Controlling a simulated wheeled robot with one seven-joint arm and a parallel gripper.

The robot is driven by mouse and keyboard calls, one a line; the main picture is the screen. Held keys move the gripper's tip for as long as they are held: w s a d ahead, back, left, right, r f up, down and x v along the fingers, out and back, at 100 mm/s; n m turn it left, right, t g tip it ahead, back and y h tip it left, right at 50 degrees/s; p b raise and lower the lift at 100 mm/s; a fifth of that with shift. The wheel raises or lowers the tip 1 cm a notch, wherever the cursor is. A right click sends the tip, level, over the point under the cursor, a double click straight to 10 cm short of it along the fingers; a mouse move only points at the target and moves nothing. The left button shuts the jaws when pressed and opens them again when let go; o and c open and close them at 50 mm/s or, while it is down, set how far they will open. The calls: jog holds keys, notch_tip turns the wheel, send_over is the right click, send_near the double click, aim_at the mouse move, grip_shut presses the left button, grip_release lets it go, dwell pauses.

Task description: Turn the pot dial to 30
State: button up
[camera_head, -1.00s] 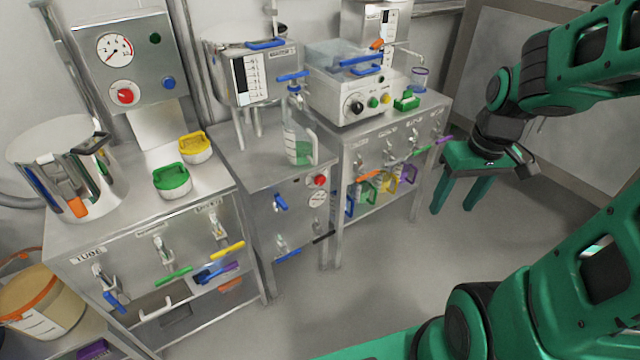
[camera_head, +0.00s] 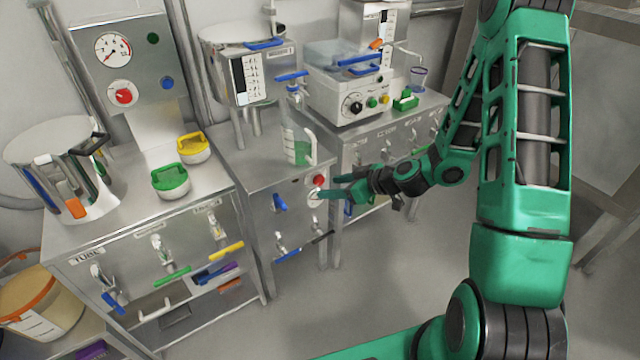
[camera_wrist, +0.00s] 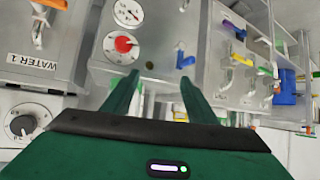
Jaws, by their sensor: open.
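A red dial (camera_head: 319,180) sits on the front of the middle steel cabinet, beside a round white gauge (camera_head: 315,196). In the wrist view the red dial (camera_wrist: 123,44) has a white scale ring, and the gauge (camera_wrist: 128,12) is beside it. Its setting is too small to read. No label tells me which dial is the pot's. My gripper (camera_head: 328,188) is open and empty, its green fingers pointing at this cabinet front. In the wrist view, the dial lies beyond the left fingertip, off the middle of the gap (camera_wrist: 160,80). I see no contact.
A black dial (camera_head: 352,106) is on a white box on the right table; another red dial (camera_head: 123,96) is on the left panel. A blue valve handle (camera_head: 280,202) is left of the near red dial. A jug (camera_head: 297,145) stands above. The floor in front is clear.

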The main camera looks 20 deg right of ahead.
aim_at(320, 181)
jog(key=w+f+m+t+h, duration=0.1)
jog(key=w+f, duration=0.2)
jog(key=w, duration=0.1)
jog(key=w+f+m+t+h, duration=0.1)
jog(key=w+f, duration=0.3)
jog(key=w, duration=0.1)
jog(key=w+f+m+t, duration=0.1)
jog(key=w+f+t, duration=0.1)
jog(key=w, duration=0.3)
jog(key=shift+w+d+f+m+h, duration=0.1)
jog(key=shift+f+m+h, duration=0.1)
jog(key=shift+f, duration=0.15)
jog(key=shift+w+d+f+m+h, duration=0.1)
jog(key=shift+f+m+h, duration=0.1)
jog(key=shift+f, duration=0.15)
